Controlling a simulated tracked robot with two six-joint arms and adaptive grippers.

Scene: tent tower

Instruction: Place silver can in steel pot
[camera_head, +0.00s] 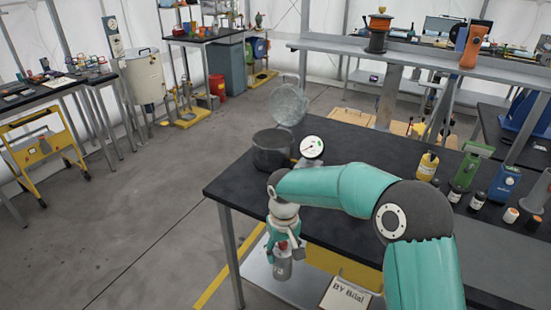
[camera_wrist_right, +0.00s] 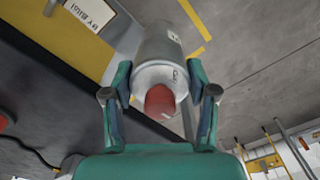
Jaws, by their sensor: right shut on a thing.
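My right gripper (camera_head: 284,246) hangs down off the front edge of the black table, shut on the silver can (camera_head: 282,268). In the right wrist view my right gripper's two fingers (camera_wrist_right: 162,78) lie on either side of the silver can (camera_wrist_right: 166,48), which has a red piece at the end nearer the camera. The dark steel pot (camera_head: 271,152) stands on the table behind my right forearm, which may hide part of it. A round grey lid (camera_head: 289,104) stands tilted up at the pot's back. The can is apart from the pot, lower and nearer. My left gripper is not in view.
The black table (camera_head: 240,187) has a lower shelf and a sign (camera_head: 345,296) at its front. A white dial gauge (camera_head: 312,147) stands beside the pot. A yellow bottle (camera_head: 427,166), green tool (camera_head: 470,165) and blue device (camera_head: 503,184) stand at right.

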